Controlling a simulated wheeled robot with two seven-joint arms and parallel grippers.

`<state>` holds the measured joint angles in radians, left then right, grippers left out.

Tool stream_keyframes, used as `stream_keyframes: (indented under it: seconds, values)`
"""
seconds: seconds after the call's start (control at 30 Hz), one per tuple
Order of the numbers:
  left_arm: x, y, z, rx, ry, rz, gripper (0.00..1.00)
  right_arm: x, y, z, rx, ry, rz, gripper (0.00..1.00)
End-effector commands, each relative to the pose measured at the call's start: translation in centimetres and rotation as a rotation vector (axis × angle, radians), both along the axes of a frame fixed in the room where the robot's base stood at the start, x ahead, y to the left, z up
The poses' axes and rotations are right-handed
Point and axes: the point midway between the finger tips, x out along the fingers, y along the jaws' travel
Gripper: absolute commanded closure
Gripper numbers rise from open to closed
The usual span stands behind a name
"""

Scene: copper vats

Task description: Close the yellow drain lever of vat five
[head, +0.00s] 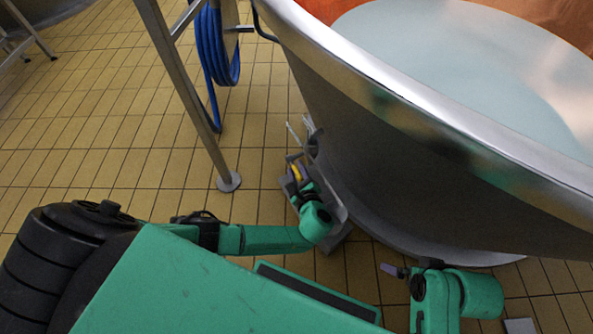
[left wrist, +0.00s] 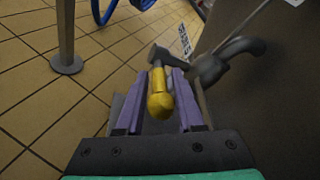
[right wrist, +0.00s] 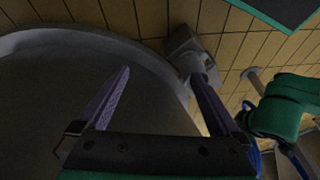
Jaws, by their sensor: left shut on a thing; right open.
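The yellow drain lever (left wrist: 160,104) shows in the left wrist view, with a rounded end toward me and a grey joint beyond. It lies between the purple fingers of my left gripper (left wrist: 160,80), which is shut on it. In the head view the lever (head: 296,173) is a small yellow patch low beside the large steel vat (head: 400,155), partly hidden by my left gripper (head: 296,180). My right gripper (head: 392,270) is open and empty, low in front of the vat; its spread fingers show in the right wrist view (right wrist: 161,75). No vat number is readable.
A steel leg (head: 190,80) with a round foot stands on the yellow tiled floor (head: 90,130), left of the vat. A coiled blue hose (head: 217,55) hangs behind it. A curved grey pipe (left wrist: 236,48) lies right of the lever. The floor at left is mostly clear.

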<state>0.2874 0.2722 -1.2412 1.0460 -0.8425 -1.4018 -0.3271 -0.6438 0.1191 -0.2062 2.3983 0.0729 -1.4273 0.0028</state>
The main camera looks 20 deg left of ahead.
Motion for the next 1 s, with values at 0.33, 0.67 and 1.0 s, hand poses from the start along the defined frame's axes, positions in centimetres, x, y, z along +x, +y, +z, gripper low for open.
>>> stream_keyframes:
  seconds: [0.33,0.67,1.0]
  values:
    - [-0.2,-0.1,-0.3,0.000,0.006,-0.002,0.56,0.0,0.0,-0.1,0.001,-0.002,0.001,0.00]
    - [-0.1,0.0,-0.1,0.001,0.002,0.000,0.49,0.0,0.1,-0.1,0.001,0.000,0.001,0.00]
    - [-3.3,-2.5,1.5,-0.003,0.005,-0.001,0.49,-1.8,-2.3,1.9,-0.067,0.121,-0.031,0.00]
